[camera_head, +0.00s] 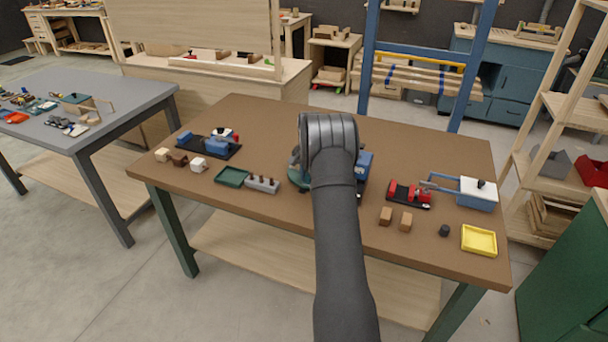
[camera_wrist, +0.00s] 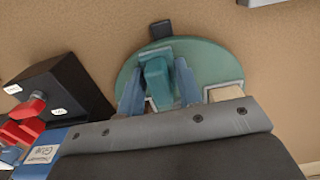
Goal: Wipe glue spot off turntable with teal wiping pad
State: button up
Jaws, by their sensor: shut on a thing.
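My gripper (camera_wrist: 158,80) is shut on the teal wiping pad (camera_wrist: 154,72), which stands between its two bluish fingers in the wrist view. The pad is over the round green-teal turntable (camera_wrist: 208,62); I cannot tell whether it touches the surface. A dark block (camera_wrist: 161,29) sits at the turntable's far rim, and a pale wooden piece in a light frame (camera_wrist: 226,93) shows at its right. In the head view my arm covers most of the turntable (camera_head: 296,178), and the fingers and pad are hidden. I cannot make out a glue spot; the near part of the turntable is hidden.
A black box with white labels and a red clamp-like part (camera_wrist: 32,110) stand close left of the turntable in the wrist view. On the brown table (camera_head: 262,120) are a green tray (camera_head: 232,177), a red vise-like tool (camera_head: 408,194) and a yellow tray (camera_head: 479,240). The table's back is clear.

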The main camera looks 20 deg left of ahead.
aim_at(299, 179)
jog(key=shift+d, duration=0.55)
jog(key=shift+a, duration=2.45)
notch_tip(299, 179, up, 8)
jog(key=shift+d+r, duration=0.1)
